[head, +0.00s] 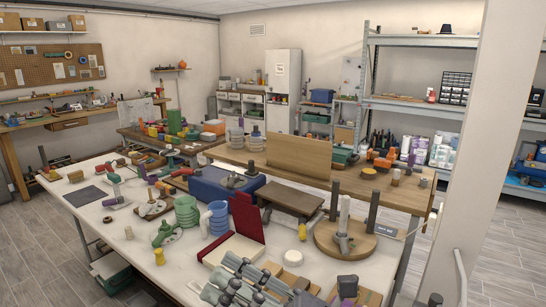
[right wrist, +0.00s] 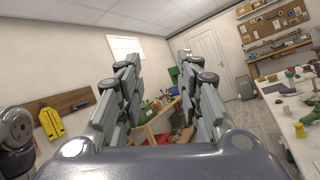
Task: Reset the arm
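My right gripper (head: 217,276) shows at the bottom of the head view, over the near edge of the white table (head: 130,240). Its grey jointed fingers are spread apart and point to the left. The right wrist view shows the same gripper (right wrist: 159,62) with its two fingers wide apart and nothing held between them. Past the fingers are a wall, a door and a bench, seen at a tilt. My left gripper does not show in either view.
The white table carries a dark red open book-like stand (head: 247,218), blue-white stacked cups (head: 217,217), green stacked cups (head: 187,211) and a round wooden base with pegs (head: 325,240). A metal shelf (head: 415,41) and a pale pillar (head: 478,150) stand at the right. Grey floor is clear at the left.

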